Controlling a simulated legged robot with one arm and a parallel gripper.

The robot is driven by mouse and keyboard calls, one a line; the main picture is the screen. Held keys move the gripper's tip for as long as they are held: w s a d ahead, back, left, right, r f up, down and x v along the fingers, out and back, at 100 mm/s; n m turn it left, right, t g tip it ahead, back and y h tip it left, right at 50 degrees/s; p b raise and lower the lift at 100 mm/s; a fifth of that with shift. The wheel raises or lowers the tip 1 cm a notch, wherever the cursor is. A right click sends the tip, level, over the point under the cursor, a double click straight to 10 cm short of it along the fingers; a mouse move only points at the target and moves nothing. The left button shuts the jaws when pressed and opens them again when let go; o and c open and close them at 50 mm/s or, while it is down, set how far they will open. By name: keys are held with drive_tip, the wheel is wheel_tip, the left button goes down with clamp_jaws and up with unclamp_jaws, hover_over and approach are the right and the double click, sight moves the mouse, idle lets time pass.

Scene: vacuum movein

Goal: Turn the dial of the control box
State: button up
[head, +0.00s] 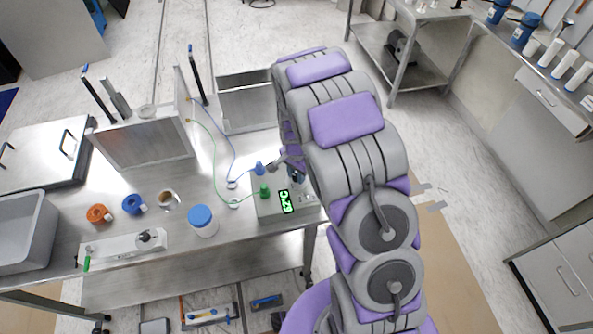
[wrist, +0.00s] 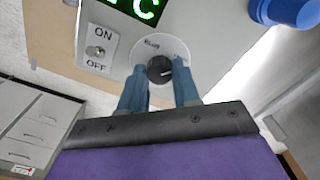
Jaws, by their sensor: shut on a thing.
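The control box (head: 268,206) stands at the right end of the metal table, with a lit green display (head: 286,201). In the wrist view its black dial (wrist: 160,69) sits on a round white plate, beside an ON/OFF toggle switch (wrist: 95,51). My gripper (wrist: 160,85) has its two blue fingers at either side of the dial, shut on it. In the head view my arm hides the dial and most of my gripper. The dial's exact contact with each fingertip is hard to see.
Blue and green plugs with cables stand by the box's left side. A blue-lidded jar (head: 202,220), tape rolls and a metal frame (head: 143,140) are on the table (head: 240,238). A shelf cart (head: 385,60) stands behind right. Floor to the right of my arm is clear.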

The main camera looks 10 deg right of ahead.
sight(296, 175)
drive_tip(key=shift+w+r+m, duration=0.1)
drive_tip(key=shift+w+m, duration=0.05)
drive_tip(key=shift+m, duration=0.25)
drive_tip(key=o, duration=1.1)
drive_tip(key=shift+c, duration=0.2)
wheel_tip(296, 175, up, 17)
drive_tip(key=p, duration=0.1)
drive_tip(key=shift+p, duration=0.35)
drive_tip(key=shift+r, duration=0.15)
drive_tip(key=s+r+n+b, duration=0.1)
drive_tip(key=s+n, duration=0.2)
drive_tip(key=s, duration=0.8)
drive_tip(key=s+r+n+g+b, duration=0.1)
drive_tip(key=s+n, duration=0.3)
drive_tip(key=s, duration=0.8)
drive_tip(key=s+r+n+b, duration=0.2)
drive_tip(key=s+r+n, duration=0.1)
drive_tip(key=s, duration=0.8)
drive_tip(key=shift+s+n+g+b, duration=0.2)
drive_tip(key=shift+n+g+b, duration=0.15)
drive_tip(key=shift+n, duration=0.35)
